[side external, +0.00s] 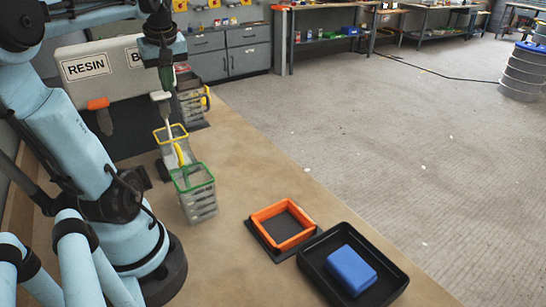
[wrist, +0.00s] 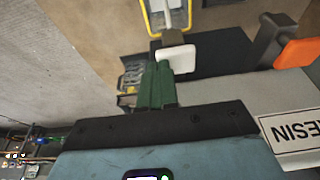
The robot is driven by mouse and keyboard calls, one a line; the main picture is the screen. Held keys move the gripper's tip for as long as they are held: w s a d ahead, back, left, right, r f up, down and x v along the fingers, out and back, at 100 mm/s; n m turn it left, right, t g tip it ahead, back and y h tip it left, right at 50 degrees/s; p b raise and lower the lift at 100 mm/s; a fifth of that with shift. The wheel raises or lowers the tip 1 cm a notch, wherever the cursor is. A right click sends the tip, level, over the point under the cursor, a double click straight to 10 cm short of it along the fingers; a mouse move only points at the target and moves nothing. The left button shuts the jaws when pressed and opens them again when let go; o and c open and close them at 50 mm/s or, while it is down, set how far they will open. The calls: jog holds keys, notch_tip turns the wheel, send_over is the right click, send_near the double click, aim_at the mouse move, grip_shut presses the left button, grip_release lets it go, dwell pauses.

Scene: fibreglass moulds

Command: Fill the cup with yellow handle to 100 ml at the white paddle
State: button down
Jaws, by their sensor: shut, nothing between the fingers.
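My gripper (side external: 167,80) points down with its green fingers shut and empty. In the wrist view its fingertips (wrist: 158,72) are right at the white paddle (wrist: 178,58); I cannot tell whether they touch. The white paddle also shows in the side view (side external: 160,96), on the front of the resin dispenser. A clear cup with a yellow rim (side external: 170,132) stands below it, and its rim shows in the wrist view (wrist: 147,22). A curved yellow handle (side external: 180,154) shows at its front, partly overlapped by a green-rimmed cup (side external: 197,195). The liquid level cannot be read.
The dispenser (side external: 125,58) also has an orange paddle (side external: 98,103). Another clear cup with a yellowish handle (side external: 206,99) stands behind. An orange frame mould (side external: 268,212) and a black tray (side external: 385,283) holding a blue block (side external: 351,270) lie front right. Bench between is clear.

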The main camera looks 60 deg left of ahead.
jog(key=a+v, duration=0.1)
jog(key=v, duration=1.2)
jog(key=shift+r, duration=0.55)
jog(key=shift+d, duration=0.1)
jog(key=w+d+f+m+t, duration=0.4)
jog(key=w+d+f+m, duration=0.65)
jog(key=d, duration=0.25)
jog(key=d+f+m+t+h, duration=0.3)
jog(key=d+f+m, duration=0.4)
jog(key=d+f, duration=0.4)
jog(key=d, duration=0.2)
jog(key=shift+w+d+f, duration=0.2)
jog(key=shift+d, duration=0.05)
jog(key=shift+m, duration=0.25)
